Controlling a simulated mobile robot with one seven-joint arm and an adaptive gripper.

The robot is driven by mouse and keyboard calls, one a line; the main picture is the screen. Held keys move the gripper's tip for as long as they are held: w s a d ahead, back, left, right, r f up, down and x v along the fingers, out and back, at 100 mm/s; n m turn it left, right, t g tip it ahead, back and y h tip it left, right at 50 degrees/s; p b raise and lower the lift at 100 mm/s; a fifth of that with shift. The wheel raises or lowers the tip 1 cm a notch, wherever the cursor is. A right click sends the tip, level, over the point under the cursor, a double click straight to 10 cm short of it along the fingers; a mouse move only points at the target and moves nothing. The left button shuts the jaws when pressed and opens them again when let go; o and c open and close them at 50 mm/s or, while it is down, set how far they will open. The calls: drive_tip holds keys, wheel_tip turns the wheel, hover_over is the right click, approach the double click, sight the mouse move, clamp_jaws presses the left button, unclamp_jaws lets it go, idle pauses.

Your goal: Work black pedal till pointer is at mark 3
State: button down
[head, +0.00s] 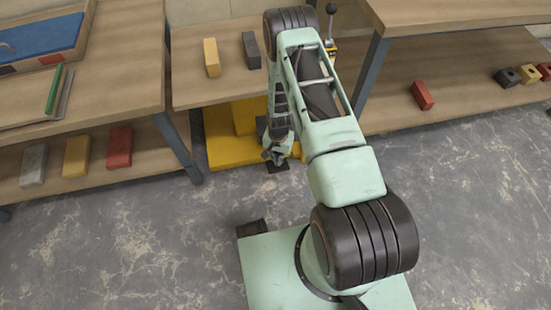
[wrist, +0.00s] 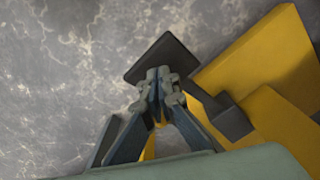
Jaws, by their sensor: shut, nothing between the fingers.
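The black pedal (wrist: 163,54) is a dark square plate at the foot of a yellow machine base (wrist: 265,60); a dark arm (wrist: 222,110) joins the base beside it. In the head view the pedal (head: 279,168) shows just below my gripper (head: 274,156). My gripper is shut and empty, with its fingertips (wrist: 157,76) over the near part of the pedal. I cannot tell whether they touch it. The pointer and its marks cannot be made out in either view; my arm covers part of the machine.
A lever with a black knob (head: 331,10) stands behind my arm. A yellow brick (head: 211,57) and a dark brick (head: 251,50) lie on the middle bench. Shelves with bricks stand left (head: 120,147) and right (head: 422,95). The grey floor (head: 130,240) in front is clear.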

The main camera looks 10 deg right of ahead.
sight(278, 167)
drive_tip(key=shift+f, duration=0.15)
idle(0.3)
drive_tip(key=shift+s+f+b, duration=0.6)
drive_tip(key=shift+f+b, duration=3.3)
drive_tip(key=shift+f, duration=2.65)
drive_tip(key=r+p, duration=0.2)
drive_tip(key=r, duration=0.2)
drive_tip(key=r+p, duration=0.3)
drive_tip(key=r, duration=0.2)
drive_tip(key=w+r+p, duration=0.1)
drive_tip(key=r+p, duration=0.2)
drive_tip(key=r, duration=0.1)
drive_tip(key=shift+w+r, duration=0.1)
drive_tip(key=shift+r, duration=0.1)
drive_tip(key=shift+f, duration=0.15)
drive_tip(key=shift+s+f+b, duration=0.15)
drive_tip(key=shift+f+b, duration=0.95)
drive_tip(key=shift+f, duration=0.1)
drive_tip(key=shift+s+f+b, duration=0.1)
drive_tip(key=shift+f+b, duration=1)
drive_tip(key=shift+f, duration=0.1)
drive_tip(key=shift+w+r+p, duration=0.15)
drive_tip(key=shift+r+p, duration=0.55)
drive_tip(key=shift+r, duration=0.55)
drive_tip(key=shift+w+r+p, duration=0.15)
drive_tip(key=shift+r+p, duration=0.55)
drive_tip(key=shift+r, duration=0.55)
